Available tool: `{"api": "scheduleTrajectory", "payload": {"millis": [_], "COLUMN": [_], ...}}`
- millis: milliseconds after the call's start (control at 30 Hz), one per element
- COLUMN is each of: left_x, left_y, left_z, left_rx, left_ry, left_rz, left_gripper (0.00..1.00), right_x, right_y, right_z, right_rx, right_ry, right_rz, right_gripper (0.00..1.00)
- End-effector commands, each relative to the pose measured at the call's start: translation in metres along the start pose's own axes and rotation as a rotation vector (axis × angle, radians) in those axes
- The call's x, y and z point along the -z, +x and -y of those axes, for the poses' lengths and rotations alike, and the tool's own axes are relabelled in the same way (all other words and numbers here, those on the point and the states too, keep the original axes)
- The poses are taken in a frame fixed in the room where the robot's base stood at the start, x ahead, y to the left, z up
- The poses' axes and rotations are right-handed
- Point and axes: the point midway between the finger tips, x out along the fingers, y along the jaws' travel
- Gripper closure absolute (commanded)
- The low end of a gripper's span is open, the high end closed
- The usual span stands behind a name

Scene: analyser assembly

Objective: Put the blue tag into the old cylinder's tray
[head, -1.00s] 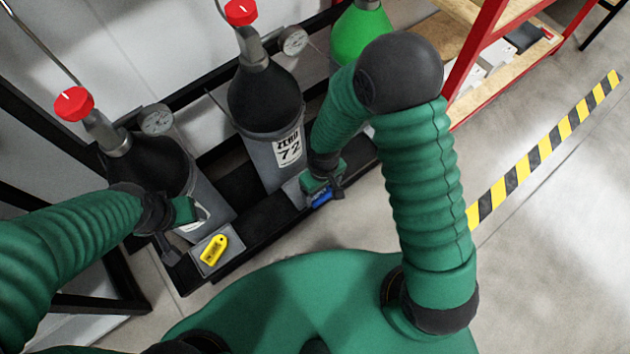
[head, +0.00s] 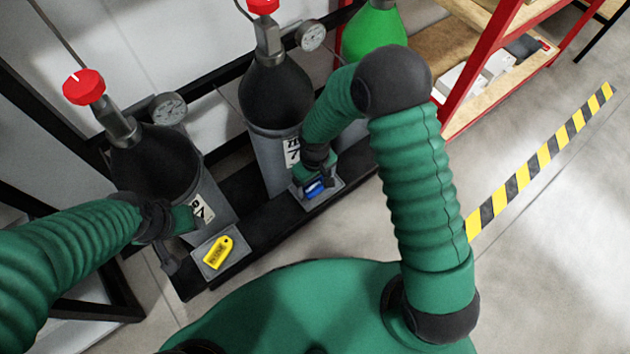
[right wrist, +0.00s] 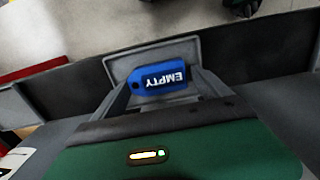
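The blue tag (head: 314,187), marked EMPTY, is at my right gripper (head: 316,183). In the right wrist view the tag (right wrist: 163,77) lies between the two fingertips, its ends against them, over a small grey tray (right wrist: 190,46). I cannot tell whether it touches the tray floor. That tray (head: 331,195) is in front of the middle dark cylinder (head: 275,100), whose label is partly hidden by my right arm. My left gripper (head: 187,222) is beside the left dark cylinder (head: 150,165); its fingers are not clear.
A yellow tag (head: 217,252) lies in another grey tray (head: 238,250) in front of the left cylinder. A green cylinder (head: 372,38) stands behind my right arm. A red-framed shelf (head: 480,70) is at the right, with open floor beyond the black rack base (head: 270,228).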

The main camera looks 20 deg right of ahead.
Motion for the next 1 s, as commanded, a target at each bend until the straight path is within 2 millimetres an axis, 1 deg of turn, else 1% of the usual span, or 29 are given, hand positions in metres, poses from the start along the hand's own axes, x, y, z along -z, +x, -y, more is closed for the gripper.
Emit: {"api": "scheduleTrajectory", "payload": {"millis": [100,167,267,500,600,767,867,900,967,1000], "left_x": [0.0,0.001,0.003,0.01,0.012,0.013,0.012,0.012,0.012,0.012], "left_y": [-0.001,-0.003,-0.013,-0.042,-0.049,-0.053,-0.053,-0.052,-0.052,-0.052], "left_z": [0.0,0.0,0.0,0.0,0.0,0.0,0.0,0.0,0.0,0.0], "left_rx": [0.0,0.0,0.0,0.0,0.0,0.0,0.0,0.0,0.0,0.0], "left_ry": [0.0,0.001,0.001,0.001,0.001,0.001,0.001,0.001,0.001,0.001], "left_rz": [0.0,0.0,0.0,0.0,0.0,0.0,0.0,0.0,0.0,0.0], "left_gripper": [0.41,0.41,0.41,0.41,0.41,0.41,0.41,0.41,0.41,0.41], "right_x": [0.0,0.0,0.001,0.001,0.001,-0.001,-0.017,-0.029,-0.051,-0.066], "right_y": [-0.001,-0.006,-0.025,-0.089,-0.108,-0.125,-0.147,-0.16,-0.18,-0.191], "right_z": [-0.001,-0.001,-0.001,-0.001,-0.001,-0.002,-0.011,-0.017,-0.024,-0.028], "right_rx": [0.001,0.001,-0.001,-0.002,-0.001,-0.003,-0.02,-0.029,-0.04,-0.044], "right_ry": [0.001,0.001,0.001,0.002,0.001,0.005,0.053,0.089,0.153,0.198], "right_rz": [-0.001,-0.001,-0.003,-0.003,-0.002,-0.004,-0.036,-0.062,-0.105,-0.134], "right_gripper": [0.14,0.14,0.14,0.14,0.14,0.14,0.14,0.14,0.14,0.14]}}
